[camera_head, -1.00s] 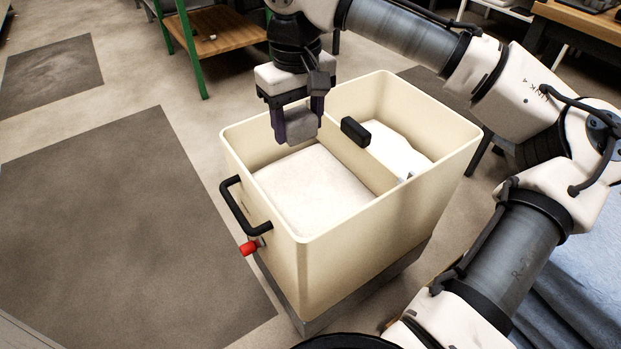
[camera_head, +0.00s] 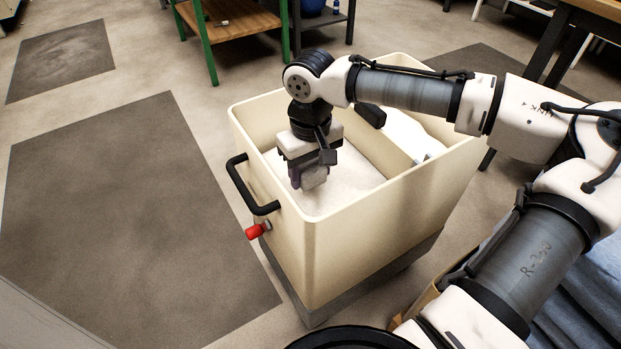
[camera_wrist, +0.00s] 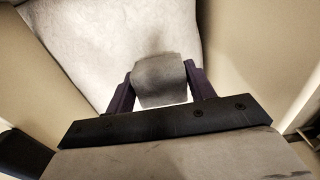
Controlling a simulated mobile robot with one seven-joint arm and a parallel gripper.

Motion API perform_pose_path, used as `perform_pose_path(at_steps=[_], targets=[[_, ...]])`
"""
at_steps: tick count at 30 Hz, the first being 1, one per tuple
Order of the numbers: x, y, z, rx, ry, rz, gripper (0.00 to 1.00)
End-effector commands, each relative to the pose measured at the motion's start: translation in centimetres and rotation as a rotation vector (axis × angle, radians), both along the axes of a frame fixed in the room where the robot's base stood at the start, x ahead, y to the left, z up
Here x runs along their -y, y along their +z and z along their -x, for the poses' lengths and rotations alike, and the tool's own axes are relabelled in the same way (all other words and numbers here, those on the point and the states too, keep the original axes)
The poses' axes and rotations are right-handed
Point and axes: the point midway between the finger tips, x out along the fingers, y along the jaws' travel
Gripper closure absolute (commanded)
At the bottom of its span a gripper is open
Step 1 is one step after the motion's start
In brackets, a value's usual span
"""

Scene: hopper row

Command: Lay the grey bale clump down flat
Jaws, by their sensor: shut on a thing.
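The grey bale clump (camera_head: 314,176) is a small grey block between the jaws of my gripper (camera_head: 309,180). In the wrist view the clump (camera_wrist: 159,80) sits between the two dark fingers of my gripper (camera_wrist: 160,88), which are shut on it. My gripper points down inside the cream hopper (camera_head: 330,213), over its left compartment. White fluffy material (camera_head: 356,172) fills the floor of that compartment. The clump is low, close above or touching the white material; I cannot tell which. Its underside is hidden.
A divider with a black block (camera_head: 369,115) splits the hopper; the right compartment holds more white material (camera_head: 407,132). The hopper's near walls stand close to my gripper. A black handle (camera_head: 236,184) and red knob (camera_head: 255,231) stick out at left. A green-legged bench (camera_head: 235,14) stands behind.

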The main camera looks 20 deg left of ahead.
Motion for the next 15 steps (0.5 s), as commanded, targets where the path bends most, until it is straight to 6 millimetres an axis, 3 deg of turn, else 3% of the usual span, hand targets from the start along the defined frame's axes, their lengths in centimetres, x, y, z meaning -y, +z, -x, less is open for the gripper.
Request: perform_pose_path(at_steps=[4,15], targets=[[0.0,-2.3,0.0,-0.001,0.001,0.002,0.68],[0.0,-2.6,0.0,-0.001,0.001,-0.001,0.68]])
